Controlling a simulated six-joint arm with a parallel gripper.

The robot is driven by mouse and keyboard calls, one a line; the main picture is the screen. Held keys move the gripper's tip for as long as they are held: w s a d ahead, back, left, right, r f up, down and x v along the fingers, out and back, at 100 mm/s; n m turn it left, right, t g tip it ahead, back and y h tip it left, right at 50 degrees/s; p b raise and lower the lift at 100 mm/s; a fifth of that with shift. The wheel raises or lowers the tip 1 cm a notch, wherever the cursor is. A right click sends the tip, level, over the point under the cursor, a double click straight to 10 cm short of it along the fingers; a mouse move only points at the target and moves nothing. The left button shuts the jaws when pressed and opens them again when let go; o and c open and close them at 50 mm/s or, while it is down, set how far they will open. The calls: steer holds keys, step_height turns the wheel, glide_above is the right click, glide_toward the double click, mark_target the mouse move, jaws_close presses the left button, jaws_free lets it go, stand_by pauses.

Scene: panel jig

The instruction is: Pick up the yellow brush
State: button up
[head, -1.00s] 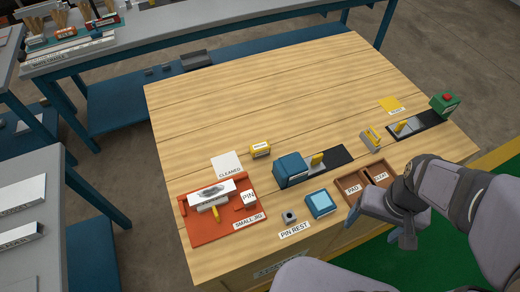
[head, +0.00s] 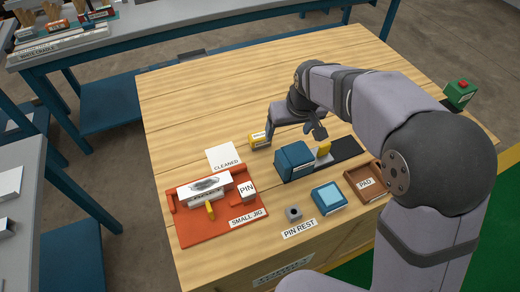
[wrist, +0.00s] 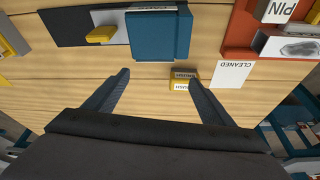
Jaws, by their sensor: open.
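The yellow brush (head: 260,139) is a small yellow block with a white label, on the wooden table right of the white CLEANED sheet. In the wrist view the brush (wrist: 181,83) lies between the finger lines, close beside the right finger's tip. My gripper (head: 293,133) is open and empty, its fingers apart, over the table near the brush. In the wrist view my gripper (wrist: 158,74) points at the bare wood left of the brush. In the head view one finger hangs near the brush's right side; I cannot tell whether it touches.
A blue block (head: 294,160) on a black strip with a yellow piece stands close to the gripper. The CLEANED sheet (head: 223,157) lies beside the brush. The back of the table is clear.

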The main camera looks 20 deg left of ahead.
steer(key=n+b, duration=0.1)
glide_above(260, 135)
steer(key=s+d, duration=0.2)
steer(key=f, duration=0.1)
steer(key=shift+y, duration=0.4)
steer(key=shift+p+x, duration=0.8)
steer(key=shift+x, duration=3.1)
steer(key=c, duration=1.2)
